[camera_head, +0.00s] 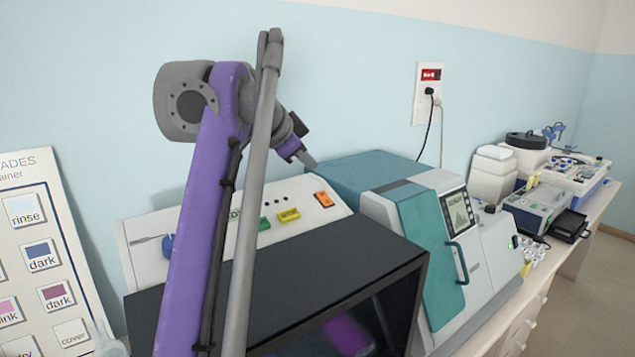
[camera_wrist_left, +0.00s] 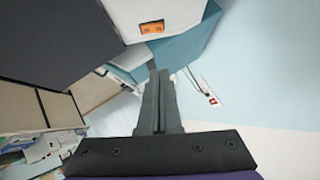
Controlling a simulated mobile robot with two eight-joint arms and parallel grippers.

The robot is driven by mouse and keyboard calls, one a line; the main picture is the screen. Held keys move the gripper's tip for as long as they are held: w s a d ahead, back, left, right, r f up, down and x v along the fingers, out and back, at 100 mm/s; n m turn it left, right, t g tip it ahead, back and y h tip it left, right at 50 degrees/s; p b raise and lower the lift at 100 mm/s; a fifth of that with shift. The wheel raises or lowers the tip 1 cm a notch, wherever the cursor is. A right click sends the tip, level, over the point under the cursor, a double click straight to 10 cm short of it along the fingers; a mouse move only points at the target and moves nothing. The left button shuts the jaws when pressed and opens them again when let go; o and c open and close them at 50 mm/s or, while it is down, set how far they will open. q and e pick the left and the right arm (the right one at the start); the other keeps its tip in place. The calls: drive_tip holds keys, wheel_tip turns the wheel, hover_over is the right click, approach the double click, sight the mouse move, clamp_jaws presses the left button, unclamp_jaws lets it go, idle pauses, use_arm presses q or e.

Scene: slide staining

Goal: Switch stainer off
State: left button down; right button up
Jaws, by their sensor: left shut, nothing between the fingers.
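The stainer (camera_head: 345,262) is the machine with a dark top and a sloping white panel in the foreground of the head view. Its orange rocker switch (camera_head: 324,199) is at the right end of the panel, right of a yellow button (camera_head: 289,215) and a green button (camera_head: 265,223). The orange switch also shows near the top of the left wrist view (camera_wrist_left: 152,27). My left gripper (camera_head: 311,162) is shut and empty, above and behind the switch, apart from it. Its closed fingers point toward the panel in the wrist view (camera_wrist_left: 159,78). My right gripper is not in view.
A teal and white machine (camera_head: 405,190) with a screen stands close on the right. A wall outlet (camera_head: 428,92) with a plugged cord is behind it. A label board (camera_head: 45,255) leans at the left. More lab equipment (camera_head: 540,205) fills the bench at the right.

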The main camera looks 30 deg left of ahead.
use_arm(q)
hover_over(325, 198)
drive_tip(key=s+d, duration=0.1)
drive_tip(key=s, duration=0.1)
drive_tip(key=f, duration=0.6)
drive_tip(key=shift+d+f, duration=0.2)
drive_tip(key=shift+f, duration=0.2)
drive_tip(key=shift+w+a+f+b, duration=0.1)
drive_tip(key=shift+a+f+b, duration=0.15)
drive_tip(key=shift+f, duration=0.3)
drive_tip(key=shift+w+a+f+b, duration=0.1)
drive_tip(key=shift+a+f, duration=0.25)
drive_tip(key=shift+f, duration=0.2)
drive_tip(key=shift+s+a+f, duration=0.15)
drive_tip(key=shift+a+f, duration=0.1)
drive_tip(key=shift+f, duration=0.15)
drive_tip(key=shift+w, duration=0.2)
